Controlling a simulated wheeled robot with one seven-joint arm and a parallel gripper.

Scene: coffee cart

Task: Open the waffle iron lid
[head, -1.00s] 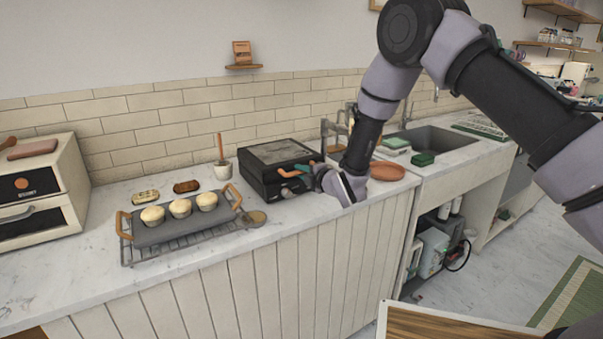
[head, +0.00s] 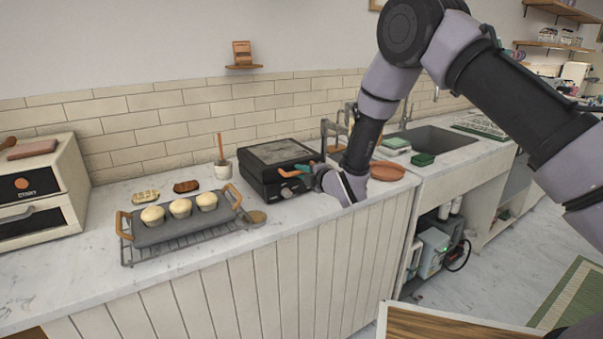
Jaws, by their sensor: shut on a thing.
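The waffle iron (head: 275,185) is a black, square appliance on the marble counter, with a dark lid (head: 277,152) on top. The lid looks down or nearly so; a small gap at its front is too fine to judge. An orange-brown handle (head: 288,173) sticks out at its front. The fingertips are small and partly hidden by the gripper's body.
A grey tray (head: 165,233) with three buns sits on a wire rack left of the waffle iron. A cup with a wooden-handled tool (head: 222,171) stands behind it. A terracotta plate (head: 387,171) lies right of my gripper. Bare counter (head: 60,285) shows at the front left.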

